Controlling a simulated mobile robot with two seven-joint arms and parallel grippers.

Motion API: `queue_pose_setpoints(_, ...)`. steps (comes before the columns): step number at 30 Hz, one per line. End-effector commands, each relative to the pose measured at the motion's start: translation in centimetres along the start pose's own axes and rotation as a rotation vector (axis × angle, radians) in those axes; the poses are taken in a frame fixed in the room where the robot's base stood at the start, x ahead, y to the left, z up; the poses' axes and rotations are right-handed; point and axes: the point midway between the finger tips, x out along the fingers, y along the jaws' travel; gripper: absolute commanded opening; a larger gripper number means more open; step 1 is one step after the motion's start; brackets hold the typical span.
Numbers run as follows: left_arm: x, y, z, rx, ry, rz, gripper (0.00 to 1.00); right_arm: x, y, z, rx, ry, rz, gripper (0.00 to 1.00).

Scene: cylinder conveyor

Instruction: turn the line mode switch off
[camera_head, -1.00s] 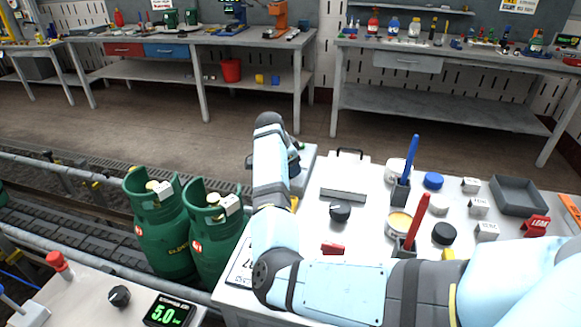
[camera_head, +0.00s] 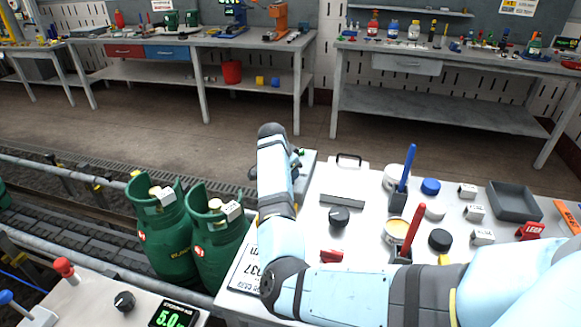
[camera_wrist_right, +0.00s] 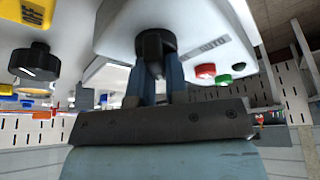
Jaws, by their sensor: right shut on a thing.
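The line mode switch is a black knob (camera_wrist_right: 155,44) on a white box (camera_wrist_right: 190,22) in the right wrist view. The lettering beside it reads AUTO. My right gripper (camera_wrist_right: 156,80) is shut on this knob, with one finger on each side. The fingers hide part of it, and I cannot tell which position it points to. In the head view the box (camera_head: 306,163) shows only partly behind my right arm, at the far left corner of the white table. The switch and the right gripper are hidden there. My left gripper is not in view.
Red and green buttons (camera_wrist_right: 206,71) sit beside the switch. Two green cylinders (camera_head: 160,230) stand on the conveyor (camera_head: 75,218) at left.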

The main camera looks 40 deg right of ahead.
Motion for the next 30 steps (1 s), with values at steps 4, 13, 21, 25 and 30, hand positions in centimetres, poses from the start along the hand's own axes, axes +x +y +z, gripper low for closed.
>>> queue_pose_setpoints(4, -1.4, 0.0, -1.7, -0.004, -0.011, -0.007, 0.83, -0.8, 0.0, -0.3, -0.110, 0.000, -0.042, 0.00)
queue_pose_setpoints(13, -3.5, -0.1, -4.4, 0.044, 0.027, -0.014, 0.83, -0.6, -0.1, -0.2, -0.342, 0.000, -0.138, 0.00)
queue_pose_setpoints(21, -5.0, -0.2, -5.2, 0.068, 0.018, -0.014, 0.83, -0.4, -0.3, -0.1, -0.494, 0.000, -0.202, 0.00)
queue_pose_setpoints(25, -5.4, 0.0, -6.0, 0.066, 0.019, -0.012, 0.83, -0.3, -0.4, -0.1, -0.540, 0.001, -0.222, 0.00)
queue_pose_setpoints(30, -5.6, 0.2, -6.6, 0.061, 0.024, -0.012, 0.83, -0.1, -0.4, 0.1, -0.572, 0.000, -0.235, 0.00)
